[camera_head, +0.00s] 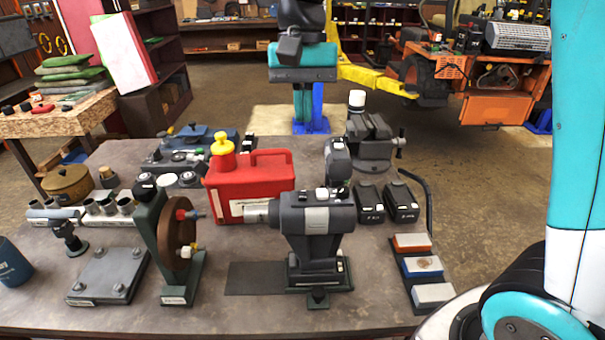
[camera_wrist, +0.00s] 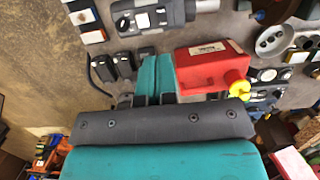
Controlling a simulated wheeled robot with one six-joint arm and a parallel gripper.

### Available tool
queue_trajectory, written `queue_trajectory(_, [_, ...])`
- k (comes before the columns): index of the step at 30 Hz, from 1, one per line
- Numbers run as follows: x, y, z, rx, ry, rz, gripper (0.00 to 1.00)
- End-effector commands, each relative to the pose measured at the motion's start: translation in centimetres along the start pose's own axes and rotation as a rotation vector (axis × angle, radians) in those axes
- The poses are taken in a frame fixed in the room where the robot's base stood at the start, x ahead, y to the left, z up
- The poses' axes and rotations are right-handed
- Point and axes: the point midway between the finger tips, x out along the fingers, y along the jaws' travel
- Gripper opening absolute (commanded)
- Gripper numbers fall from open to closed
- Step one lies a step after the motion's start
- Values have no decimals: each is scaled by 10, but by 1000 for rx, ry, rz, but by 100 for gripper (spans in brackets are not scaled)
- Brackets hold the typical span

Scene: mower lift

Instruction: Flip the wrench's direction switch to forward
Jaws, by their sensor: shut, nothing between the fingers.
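The impact wrench (camera_head: 310,215) is dark grey with a light band and stands upright on a stand, its nose pointing left. Small pale parts (camera_head: 323,193) sit on its top; I cannot tell which is the direction switch or how it is set. In the wrist view the wrench (camera_wrist: 160,16) lies at the top, partly cut off. My gripper (camera_head: 302,103) hangs beyond the table's far edge in the head view, well apart from the wrench. In the wrist view its teal fingers (camera_wrist: 153,68) are together and empty, beside the red canister.
A red canister (camera_head: 250,185) with a yellow cap stands behind and left of the wrench. Black batteries (camera_head: 385,203) and a vise (camera_head: 372,145) are behind right. A wheel stand (camera_head: 178,240) is to the left, coloured blocks (camera_head: 420,265) to the right.

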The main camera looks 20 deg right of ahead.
Motion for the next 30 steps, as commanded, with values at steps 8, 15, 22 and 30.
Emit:
queue_trajectory(8, [39, 0, 0, 9, -6, 5, 0])
queue_trajectory(15, [90, 0, 0, 7, -6, 5, 0])
queue_trajectory(22, [124, 0, 0, 5, -3, 4, 0])
queue_trajectory(30, [138, -1, -1, 5, 1, 2, 0])
